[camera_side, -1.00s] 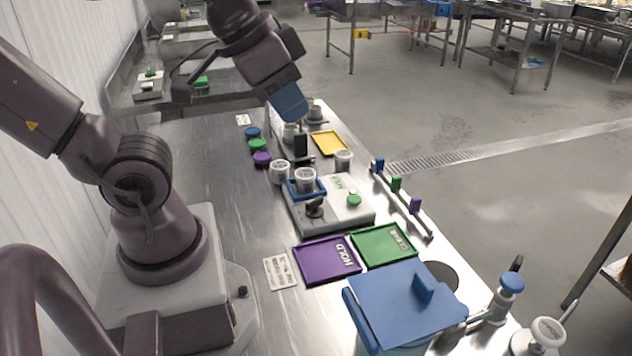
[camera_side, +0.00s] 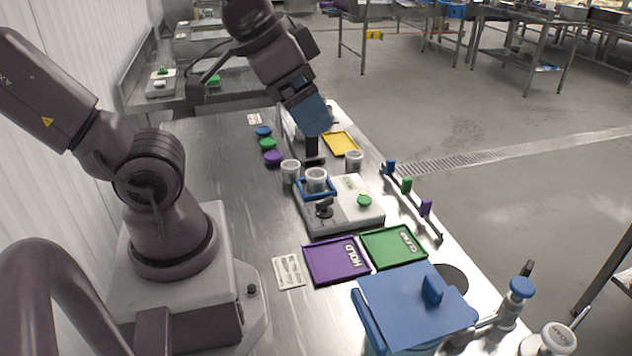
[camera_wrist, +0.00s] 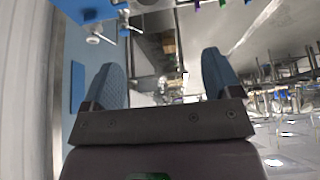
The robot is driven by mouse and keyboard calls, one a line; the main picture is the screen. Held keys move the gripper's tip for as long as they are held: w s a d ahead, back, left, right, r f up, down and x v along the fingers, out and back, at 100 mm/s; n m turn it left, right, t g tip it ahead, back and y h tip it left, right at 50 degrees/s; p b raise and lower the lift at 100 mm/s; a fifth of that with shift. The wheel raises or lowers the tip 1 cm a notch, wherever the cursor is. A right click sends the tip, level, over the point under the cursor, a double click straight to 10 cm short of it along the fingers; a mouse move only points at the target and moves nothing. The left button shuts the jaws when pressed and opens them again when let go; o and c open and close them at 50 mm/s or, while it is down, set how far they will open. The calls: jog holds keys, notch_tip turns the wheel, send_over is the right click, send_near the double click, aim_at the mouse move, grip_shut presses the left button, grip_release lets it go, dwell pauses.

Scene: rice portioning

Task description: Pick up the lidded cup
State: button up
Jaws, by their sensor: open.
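My gripper (camera_side: 313,122) is tilted downward over the far part of the steel table in the side view. Its two blue fingers stand apart with nothing between them in the wrist view (camera_wrist: 162,62). Three pale cups are in the side view: a left cup (camera_side: 291,172), a middle cup (camera_side: 316,182) in a blue square frame on a grey device, and a right cup (camera_side: 354,161). I cannot tell which of them has a lid. My gripper is above and beyond these cups, touching none that I can see. It hides part of the table's far end.
Blue (camera_side: 263,131), green (camera_side: 267,144) and purple (camera_side: 273,158) discs lie left of the cups. A yellow tray (camera_side: 341,144) is behind the right cup. Purple (camera_side: 316,270) and green (camera_side: 374,261) trays and a blue-lidded bin (camera_side: 390,310) are nearer. The table's left strip is clear.

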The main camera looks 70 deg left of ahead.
jog(key=shift+f, duration=0.1)
jog(key=m+g+y, duration=1.1)
jog(key=m+y, duration=0.1)
send_near(318, 174)
jog(key=shift+w+d, duration=0.3)
jog(key=shift+d, duration=0.3)
jog(key=shift+w+d, duration=0.3)
jog(key=shift+d, duration=0.35)
jog(key=shift+a, duration=0.2)
jog(key=x, duration=0.8)
jog(key=r+x, duration=0.1)
jog(key=x, duration=0.3)
jog(key=shift+s+a+f, duration=0.2)
jog(key=shift+s+a, duration=0.15)
jog(key=c, duration=1)
